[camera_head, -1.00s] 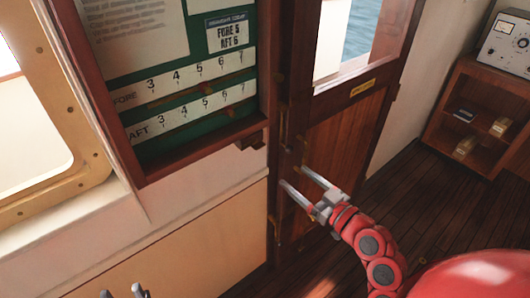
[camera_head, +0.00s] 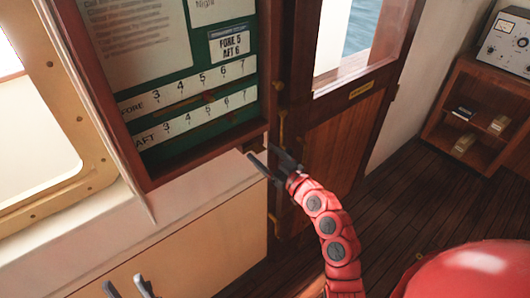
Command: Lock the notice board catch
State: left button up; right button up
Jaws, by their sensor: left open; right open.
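The notice board (camera_head: 195,139) has a wooden frame and a green back with number strips, and hangs on the wall at the upper left. A small dark fitting (camera_head: 256,143), perhaps the catch, sits under its lower right corner; I cannot tell its position. My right gripper (camera_head: 262,152) is open and empty, its fingers just below and right of that corner, close to the fitting. I cannot tell whether they touch it. My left gripper (camera_head: 126,285) is open and empty at the bottom edge, well below the board; only its fingers show.
A wooden door (camera_head: 345,135) with a window and brass fittings stands right of the board. A shelf (camera_head: 470,115) with small boxes and a meter unit (camera_head: 508,45) stands at the far right. The plank floor (camera_head: 400,190) between them is clear.

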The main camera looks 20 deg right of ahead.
grip_shut()
dwell(0.3)
jog(key=shift+m, duration=0.3)
jog(key=shift+m+b, duration=1.8)
jog(key=shift+m, duration=6.9)
